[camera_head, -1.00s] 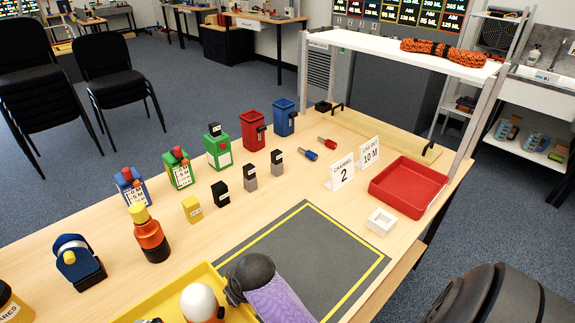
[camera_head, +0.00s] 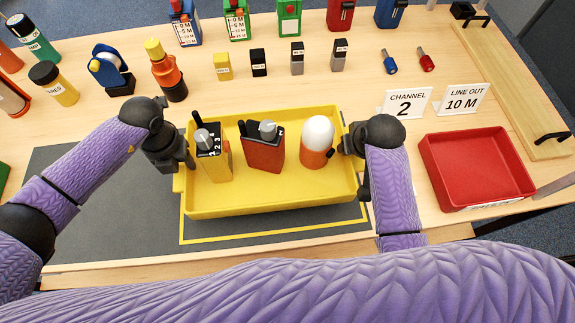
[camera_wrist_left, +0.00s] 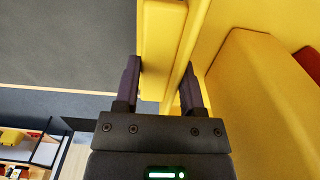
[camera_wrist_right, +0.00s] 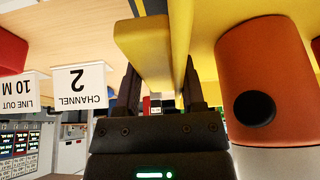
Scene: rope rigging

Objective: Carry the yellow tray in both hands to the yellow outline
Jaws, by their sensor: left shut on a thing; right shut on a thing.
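The yellow tray (camera_head: 270,200) is in the middle of the head view, over the grey mat. It holds a yellow device with a black top (camera_head: 215,165), a red device (camera_head: 263,152) and an orange-and-white object (camera_head: 314,155). My left gripper (camera_head: 183,160) is shut on the tray's left end; its fingers straddle the yellow edge in the left wrist view (camera_wrist_left: 160,85). My right gripper (camera_head: 354,150) is shut on the right end, also in the right wrist view (camera_wrist_right: 160,85). I cannot tell whether the tray touches the mat.
A red tray (camera_head: 475,205) stands to the right, behind it the "Channel 2" sign (camera_head: 405,103) and "Line out 10 M" sign (camera_head: 461,101). Small blocks and an orange bottle (camera_head: 167,75) stand beyond the tray. Bare grey mat (camera_head: 110,225) lies to the left.

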